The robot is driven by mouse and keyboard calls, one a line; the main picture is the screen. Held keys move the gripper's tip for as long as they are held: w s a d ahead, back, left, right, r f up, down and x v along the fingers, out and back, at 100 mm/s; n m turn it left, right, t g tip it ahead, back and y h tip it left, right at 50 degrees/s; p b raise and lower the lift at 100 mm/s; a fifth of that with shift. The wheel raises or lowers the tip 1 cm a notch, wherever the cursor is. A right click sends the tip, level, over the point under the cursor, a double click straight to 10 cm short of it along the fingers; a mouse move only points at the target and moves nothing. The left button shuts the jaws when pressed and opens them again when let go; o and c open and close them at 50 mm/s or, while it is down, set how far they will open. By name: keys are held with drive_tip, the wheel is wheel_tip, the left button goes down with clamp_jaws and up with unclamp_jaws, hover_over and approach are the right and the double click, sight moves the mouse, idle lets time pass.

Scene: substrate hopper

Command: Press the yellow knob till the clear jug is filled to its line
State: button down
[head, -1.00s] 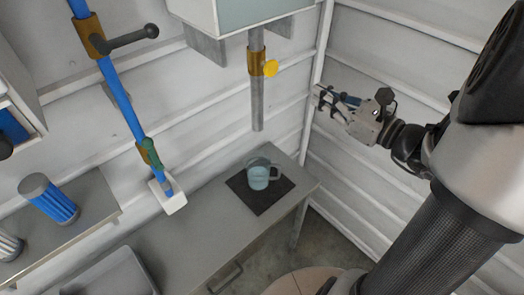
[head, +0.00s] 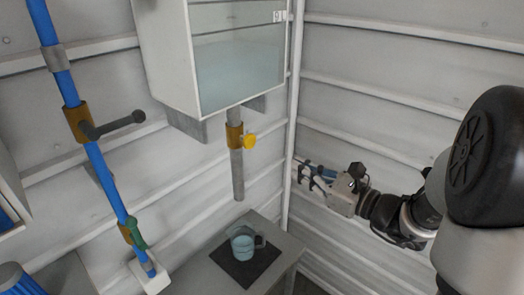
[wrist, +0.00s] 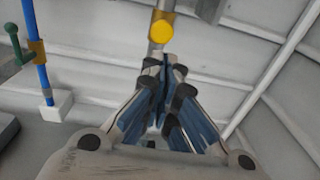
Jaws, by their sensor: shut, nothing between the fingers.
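The yellow knob (head: 249,142) sits on a brown collar around the grey spout pipe (head: 238,178) below the hopper (head: 235,65). It also shows in the wrist view (wrist: 161,29), just beyond my fingertips. The clear jug (head: 242,241) stands upright on a dark mat (head: 230,264), below the pipe's end. It looks bluish; its line and any contents are too small to tell. My gripper (head: 304,172) is right of the knob and apart from it in the head view. Its fingers (wrist: 165,62) are shut and empty.
A blue pipe (head: 103,170) with a black lever (head: 125,123) and a green handle (head: 136,233) runs down the wall at left. The grey bench (head: 203,277) carries the mat. Ribbed walls meet in a corner behind my gripper.

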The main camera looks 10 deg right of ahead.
sight(251, 144)
drive_tip(key=x, duration=1.3)
drive_tip(key=shift+w+a+p, duration=0.25)
drive_tip(key=shift+w+p, duration=0.05)
drive_tip(key=shift+w+a+f+b, duration=0.1)
drive_tip(key=shift+w+a+b, duration=0.35)
drive_tip(key=shift+w, duration=0.15)
drive_tip(key=shift+w+a, duration=0.1)
drive_tip(key=shift+w, duration=0.05)
drive_tip(key=shift+r, duration=0.45)
idle(0.9)
